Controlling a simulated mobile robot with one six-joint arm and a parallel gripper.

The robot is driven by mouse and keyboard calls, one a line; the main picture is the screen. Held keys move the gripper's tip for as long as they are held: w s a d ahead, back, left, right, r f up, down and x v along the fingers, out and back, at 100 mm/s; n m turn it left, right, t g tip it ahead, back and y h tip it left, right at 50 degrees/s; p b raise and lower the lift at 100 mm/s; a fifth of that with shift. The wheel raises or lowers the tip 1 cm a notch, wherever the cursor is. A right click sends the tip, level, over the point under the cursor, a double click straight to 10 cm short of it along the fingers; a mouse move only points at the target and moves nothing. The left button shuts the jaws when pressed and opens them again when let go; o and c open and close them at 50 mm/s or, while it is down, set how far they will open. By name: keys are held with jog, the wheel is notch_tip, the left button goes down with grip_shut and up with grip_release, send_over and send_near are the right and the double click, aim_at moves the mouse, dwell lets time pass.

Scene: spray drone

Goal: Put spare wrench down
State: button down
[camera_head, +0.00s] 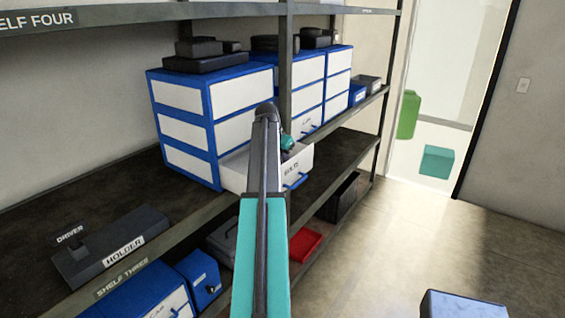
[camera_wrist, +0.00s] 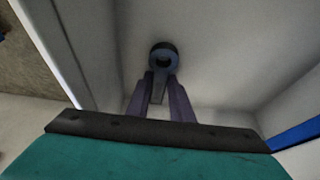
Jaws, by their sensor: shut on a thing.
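The wrench (camera_wrist: 163,69) shows in the wrist view as a dark grey ring end on a short shank. My gripper (camera_wrist: 161,84) is shut on the shank, with a finger on each side and the ring beyond the tips. Around it are the white floor and walls of an open drawer; I cannot tell whether the wrench touches the floor. In the head view this drawer (camera_head: 302,159), with a label and a blue handle, is pulled out of the bottom of a blue-and-white cabinet (camera_head: 212,150). My arm hides much of the drawer's inside, and the wrench is hidden there.
A dark holder (camera_head: 105,262) with a driver stands on shelf three at the left. More cabinets (camera_head: 338,75) stand further along the shelf. A red tray (camera_head: 304,243) lies on the shelf below. Open floor lies to the right.

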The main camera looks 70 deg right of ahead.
jog(key=shift+f, duration=0.2)
jog(key=c, duration=1.6)
grip_release()
jog(key=shift+o, duration=0.2)
jog(key=shift+r, duration=0.2)
jog(key=b+v, duration=0.4)
jog(key=v, duration=0.8)
jog(key=shift+a+f, duration=0.1)
